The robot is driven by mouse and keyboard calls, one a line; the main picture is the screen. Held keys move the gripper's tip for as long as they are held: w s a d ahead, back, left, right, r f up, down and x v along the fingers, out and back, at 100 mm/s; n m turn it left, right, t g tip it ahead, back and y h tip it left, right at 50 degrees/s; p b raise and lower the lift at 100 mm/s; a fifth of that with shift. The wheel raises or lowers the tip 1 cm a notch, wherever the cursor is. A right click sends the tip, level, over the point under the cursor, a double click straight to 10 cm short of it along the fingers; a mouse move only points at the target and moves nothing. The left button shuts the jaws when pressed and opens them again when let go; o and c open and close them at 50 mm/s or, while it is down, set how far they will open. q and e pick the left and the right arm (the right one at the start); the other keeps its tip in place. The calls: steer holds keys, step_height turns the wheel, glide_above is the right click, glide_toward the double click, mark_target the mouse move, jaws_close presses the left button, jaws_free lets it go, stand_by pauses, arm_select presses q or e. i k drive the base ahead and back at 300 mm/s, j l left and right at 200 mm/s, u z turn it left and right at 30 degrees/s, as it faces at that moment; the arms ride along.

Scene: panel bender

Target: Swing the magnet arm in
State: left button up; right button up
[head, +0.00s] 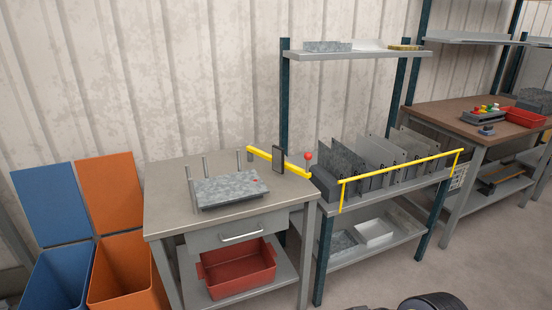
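A yellow bar, which looks like the magnet arm (262,154), runs over the back right part of the grey table (165,212). A dark upright plate (278,159) is on the bar, and a red ball knob (308,155) stands at its right end, close to the plate rack. The bar lies behind and to the right of a grey metal block (230,189) with upright posts around it. I cannot tell how the bar is hinged. Neither of my grippers can be made out in the head view.
Blue (55,280) and orange (125,270) bins stand left of the table. A red bin (238,268) sits on its lower shelf. To the right, a rack of upright metal plates (375,160) has a yellow rail (400,170) in front. The floor at bottom right looks mostly clear.

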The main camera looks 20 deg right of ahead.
mark_target(278, 164)
steer(key=i+l, duration=0.3)
steer(key=l, duration=0.15)
steer(key=i+l, duration=0.3)
steer(key=l, duration=0.15)
steer(key=i+l, duration=0.3)
steer(key=l, duration=0.15)
steer(key=i+l, duration=0.25)
steer(key=l, duration=0.2)
steer(key=i+l, duration=0.3)
steer(key=l, duration=0.15)
steer(key=i+l, duration=0.3)
steer(key=l, duration=0.15)
